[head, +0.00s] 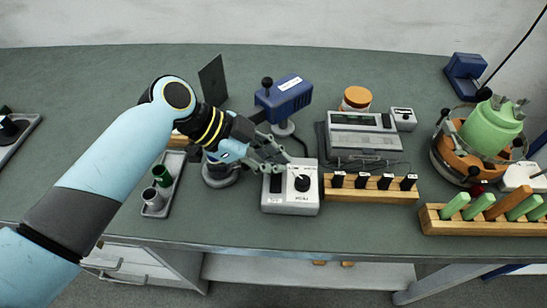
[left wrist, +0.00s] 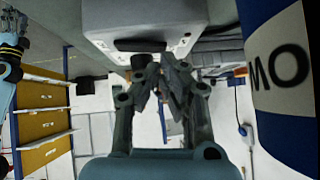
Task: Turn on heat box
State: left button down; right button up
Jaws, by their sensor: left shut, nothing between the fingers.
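The heat box looks to be the white-grey control box (head: 291,205) with a black round knob (head: 302,183) and a dark switch (head: 276,184) on its top, near the front of the bench. My left gripper (head: 281,165) is shut and empty at the box's back left edge, close to the switch. In the left wrist view its fingertips (left wrist: 162,62) are together just below the box (left wrist: 150,18), in front of a dark switch-like part (left wrist: 145,45). I cannot tell whether they touch.
Behind the box stands a blue device (head: 284,98) on a stand. A wooden rack (head: 370,194) with several dark items is right of the box. A grey tray (head: 164,190) with cups lies to the left. The bench front between them is clear.

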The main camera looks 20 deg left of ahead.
pick_arm(q)
jog(key=shift+w+a+f+g+b, duration=0.1)
jog(key=shift+w+f+g+b, duration=0.2)
jog(key=shift+f+g, duration=0.2)
jog(key=shift+s+r+p, duration=0.25)
jog(key=shift+s+p, duration=0.35)
jog(key=shift+s, duration=0.05)
jog(key=shift+s+d, duration=0.2)
jog(key=shift+d, duration=0.05)
